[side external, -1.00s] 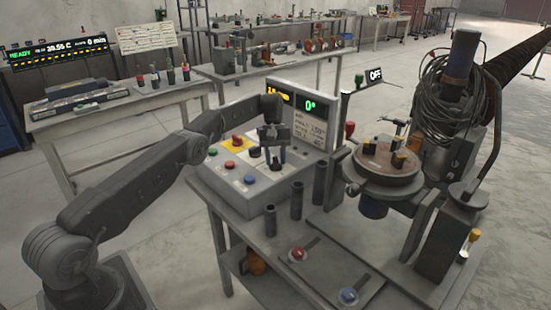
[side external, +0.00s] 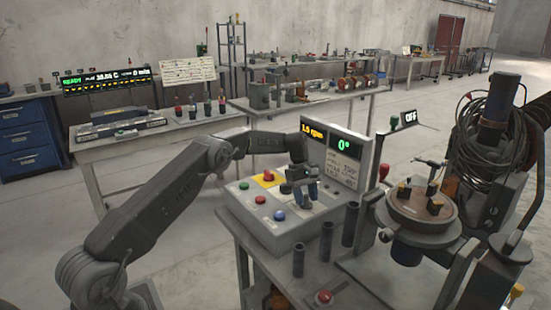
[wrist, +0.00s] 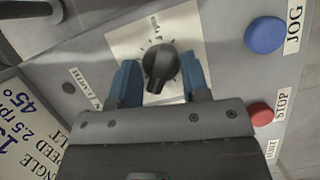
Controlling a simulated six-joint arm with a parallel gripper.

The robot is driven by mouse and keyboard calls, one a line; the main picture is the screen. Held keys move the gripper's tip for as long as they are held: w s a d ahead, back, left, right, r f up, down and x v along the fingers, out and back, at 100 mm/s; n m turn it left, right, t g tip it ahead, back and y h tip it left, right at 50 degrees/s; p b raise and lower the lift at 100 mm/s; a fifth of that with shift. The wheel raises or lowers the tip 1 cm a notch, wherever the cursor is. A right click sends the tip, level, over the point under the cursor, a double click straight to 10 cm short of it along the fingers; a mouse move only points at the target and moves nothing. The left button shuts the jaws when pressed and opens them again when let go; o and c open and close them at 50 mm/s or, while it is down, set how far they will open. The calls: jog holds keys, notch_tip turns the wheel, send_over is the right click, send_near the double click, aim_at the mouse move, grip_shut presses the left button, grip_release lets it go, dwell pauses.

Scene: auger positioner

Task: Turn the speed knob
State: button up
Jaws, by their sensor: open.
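The speed knob (wrist: 160,64) is black with a pointer bar and sits on a pale dial plate marked rpm in the wrist view. My gripper (wrist: 160,82) is open, with one blue finger on each side of the knob's lower part. Narrow gaps seem to show between fingers and knob, but contact is hard to judge. In the side view my gripper (side external: 304,198) is low over the control box (side external: 262,218), and its fingers largely hide the knob there. The box's display (side external: 313,132) reads 1.5 rpm and 0°.
Near the knob are a blue JOG button (wrist: 265,35) and a red STOP button (wrist: 260,114). A red button on a yellow plate (side external: 268,177) is at the box's back left. Upright dark tubes (side external: 350,223) stand right of the box, before the round turntable (side external: 420,212).

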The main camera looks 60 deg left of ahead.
jog(key=n+t, duration=0.2)
jog(key=n, duration=0.3)
jog(key=shift+s, duration=0.1)
jog(key=n+t, duration=0.1)
jog(key=n, duration=0.1)
jog(key=n+y, duration=0.1)
jog(key=n, duration=0.1)
jog(key=shift+n+t, duration=0.4)
jog(key=shift+s+r+n, duration=0.1)
jog(key=shift+r+n, duration=0.1)
jog(key=shift+n, duration=0.4)
jog(key=d+v, duration=0.1)
jog(key=v, duration=1.3)
jog(key=s+d+r+m+y, duration=0.1)
jog(key=s+d+r+m, duration=0.4)
jog(key=s+d+m, duration=0.2)
jog(key=s+d+r+m+y, duration=0.1)
jog(key=s+d+r+m, duration=0.4)
jog(key=s+d+m, duration=0.2)
jog(key=shift+s+d+t, duration=0.25)
jog(key=shift+s+t, duration=0.15)
jog(key=shift+s, duration=0.5)
